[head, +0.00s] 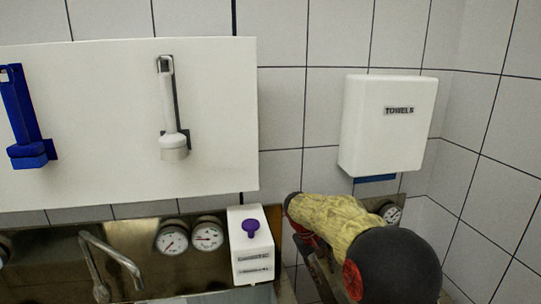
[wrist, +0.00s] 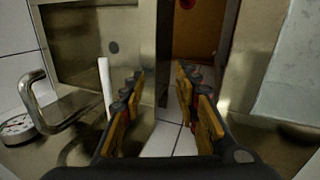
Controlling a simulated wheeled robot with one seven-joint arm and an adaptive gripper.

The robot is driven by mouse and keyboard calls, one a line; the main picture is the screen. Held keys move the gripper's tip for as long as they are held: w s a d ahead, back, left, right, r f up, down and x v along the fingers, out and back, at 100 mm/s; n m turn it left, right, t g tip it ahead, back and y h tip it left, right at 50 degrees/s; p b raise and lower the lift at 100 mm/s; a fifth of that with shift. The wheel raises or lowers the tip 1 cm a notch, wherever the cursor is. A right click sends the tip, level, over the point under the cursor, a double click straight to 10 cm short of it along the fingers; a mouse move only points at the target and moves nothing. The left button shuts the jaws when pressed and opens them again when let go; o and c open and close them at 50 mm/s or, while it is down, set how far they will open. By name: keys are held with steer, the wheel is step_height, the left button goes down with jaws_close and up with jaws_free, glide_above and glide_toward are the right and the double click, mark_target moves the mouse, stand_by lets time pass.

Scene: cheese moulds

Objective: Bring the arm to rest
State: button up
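My gripper (wrist: 160,90) shows in the wrist view with its two orange-and-black fingers apart and nothing between them. Beyond the fingertips are a strip of pale tiled floor and a brown opening between metal surfaces. In the head view my arm, with a yellow cover and a dark rounded joint, reaches in at the lower right.
A white towel dispenser (head: 388,125) hangs on the tiled wall. A white board (head: 100,120) holds a blue tool (head: 24,120) and a white tool (head: 172,110). Below are a tap (head: 112,262), gauges (head: 172,240) and a white box (head: 251,262) with a purple knob. A curved metal handle (wrist: 38,105) is left of the gripper.

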steer(key=s+r+m+t+y, duration=0.1)
steer(key=s+r, duration=0.3)
steer(key=s, duration=0.8)
steer(key=s+r+m+t+y, duration=0.1)
steer(key=s+r, duration=0.3)
steer(key=s, duration=0.9)
steer(key=s+d+r+m+t+y, duration=0.1)
steer(key=s+r+t+y, duration=0.1)
steer(key=s, duration=1)
steer(key=shift+s+r+t, duration=0.4)
steer(key=shift+r+t, duration=0.2)
steer(key=shift+r, duration=0.8)
steer(key=shift+d, duration=0.1)
